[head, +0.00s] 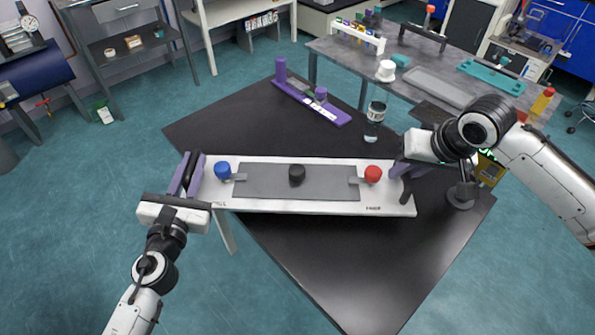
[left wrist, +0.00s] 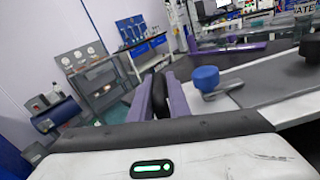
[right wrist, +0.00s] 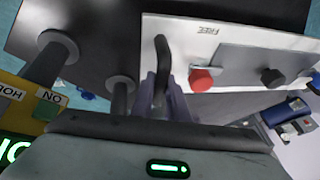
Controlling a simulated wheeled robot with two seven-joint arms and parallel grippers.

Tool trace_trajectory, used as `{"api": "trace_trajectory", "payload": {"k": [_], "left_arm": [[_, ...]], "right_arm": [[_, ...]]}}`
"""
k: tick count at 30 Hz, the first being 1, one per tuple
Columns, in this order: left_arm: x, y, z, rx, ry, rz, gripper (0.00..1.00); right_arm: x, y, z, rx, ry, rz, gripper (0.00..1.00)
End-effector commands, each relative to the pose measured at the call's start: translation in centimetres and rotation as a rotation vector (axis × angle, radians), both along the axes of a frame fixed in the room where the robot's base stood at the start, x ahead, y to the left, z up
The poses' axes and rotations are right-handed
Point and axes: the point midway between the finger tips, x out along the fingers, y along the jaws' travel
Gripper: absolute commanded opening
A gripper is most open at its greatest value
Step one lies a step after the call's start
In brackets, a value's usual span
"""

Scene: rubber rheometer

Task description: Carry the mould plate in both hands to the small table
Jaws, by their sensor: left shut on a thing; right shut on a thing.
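The mould plate (head: 300,207) is a long white plate with a grey panel and blue, black and red knobs. In the head view it spans between my grippers, over a black tabletop (head: 370,275), its left end past the table edge. I cannot tell whether it touches the top. My left gripper (head: 188,174) is shut on its left end handle. My right gripper (head: 405,172) is shut on its right end handle. The left wrist view shows the purple fingers (left wrist: 161,97) around a dark handle; the right wrist view shows similar fingers (right wrist: 162,90) at a black handle.
A purple bar fixture (head: 310,100) lies on the black tabletop behind the plate, with a clear bottle (head: 374,121) to its right. A grey table (head: 330,48) with a rack and teal tray stands behind. The front of the black tabletop is bare. Floor is open at left.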

Motion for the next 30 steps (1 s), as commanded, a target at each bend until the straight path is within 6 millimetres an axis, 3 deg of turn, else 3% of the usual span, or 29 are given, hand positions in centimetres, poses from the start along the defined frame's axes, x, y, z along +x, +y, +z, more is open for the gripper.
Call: {"api": "trace_trajectory", "payload": {"k": [17, 30], "left_arm": [[0.1, 0.4, 0.3, 0.010, -0.006, 0.007, 0.00], [0.1, 0.4, -1.3, 0.010, -0.006, 0.007, 0.00]], "right_arm": [[0.4, -0.5, 0.4, -0.007, -0.012, -0.010, 0.00], [0.4, -0.5, -1.2, -0.007, -0.012, -0.009, 0.00]]}}
